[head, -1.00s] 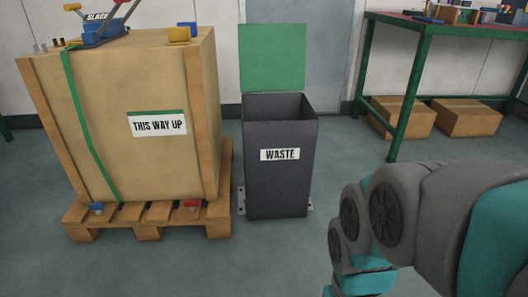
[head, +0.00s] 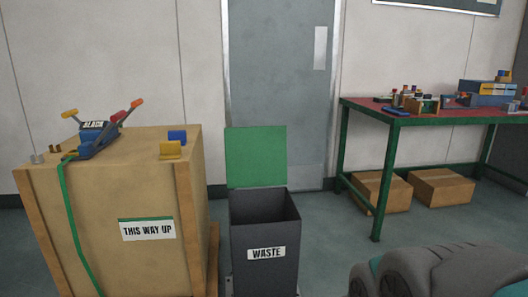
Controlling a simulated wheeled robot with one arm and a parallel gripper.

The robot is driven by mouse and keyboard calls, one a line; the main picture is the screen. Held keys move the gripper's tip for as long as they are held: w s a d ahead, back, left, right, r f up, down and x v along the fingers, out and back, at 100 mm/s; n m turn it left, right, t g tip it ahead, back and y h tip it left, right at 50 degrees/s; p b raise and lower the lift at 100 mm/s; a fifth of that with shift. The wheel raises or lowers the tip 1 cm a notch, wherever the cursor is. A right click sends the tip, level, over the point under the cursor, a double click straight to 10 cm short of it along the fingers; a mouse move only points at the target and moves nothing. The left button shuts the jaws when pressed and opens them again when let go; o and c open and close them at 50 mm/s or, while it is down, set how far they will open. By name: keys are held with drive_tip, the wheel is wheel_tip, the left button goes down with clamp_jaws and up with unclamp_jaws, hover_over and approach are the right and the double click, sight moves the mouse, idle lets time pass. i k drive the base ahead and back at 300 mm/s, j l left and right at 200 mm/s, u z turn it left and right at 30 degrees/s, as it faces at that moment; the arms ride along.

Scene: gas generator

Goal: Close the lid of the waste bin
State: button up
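The dark grey waste bin (head: 262,238) stands on the floor near the middle of the head view, with a white WASTE label on its front. Its green lid (head: 256,156) stands upright at the back of the bin, so the bin's top is open. The lower part of the bin is cut off by the frame's bottom edge. Part of my arm shows at the bottom right, apart from the bin. My gripper is not in view.
A large wooden crate (head: 120,200) with a green strap and tools on top stands close to the bin's left. A green-framed workbench (head: 345,140) stands at the right with cardboard boxes (head: 442,187) beneath. A grey door (head: 275,70) is behind. Floor between bin and bench is clear.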

sight(255, 156)
drive_tip(key=i+l+z, duration=0.15)
drive_tip(key=z, duration=0.35)
drive_tip(key=i+l+z, duration=0.15)
drive_tip(key=z, duration=0.3)
drive_tip(key=i+z, duration=0.2)
drive_tip(key=z, duration=0.3)
drive_tip(key=i+u, duration=0.3)
drive_tip(key=i, duration=0.25)
drive_tip(key=i+l+u, duration=0.1)
drive_tip(key=i+u, duration=0.15)
drive_tip(key=i, duration=0.25)
drive_tip(key=i+l+u, duration=0.3)
drive_tip(key=i, duration=0.25)
drive_tip(key=i+l+u, duration=0.25)
drive_tip(key=i, duration=0.25)
drive_tip(key=i+j+u, duration=0.25)
drive_tip(key=i+u, duration=0.25)
drive_tip(key=i, duration=0.3)
drive_tip(key=i+u, duration=0.45)
drive_tip(key=i, duration=0.4)
drive_tip(key=i+l+u, duration=0.15)
drive_tip(key=i+u, duration=0.35)
drive_tip(key=i+l+u, duration=0.45)
drive_tip(key=i+j, duration=0.05)
drive_tip(key=i, duration=0.05)
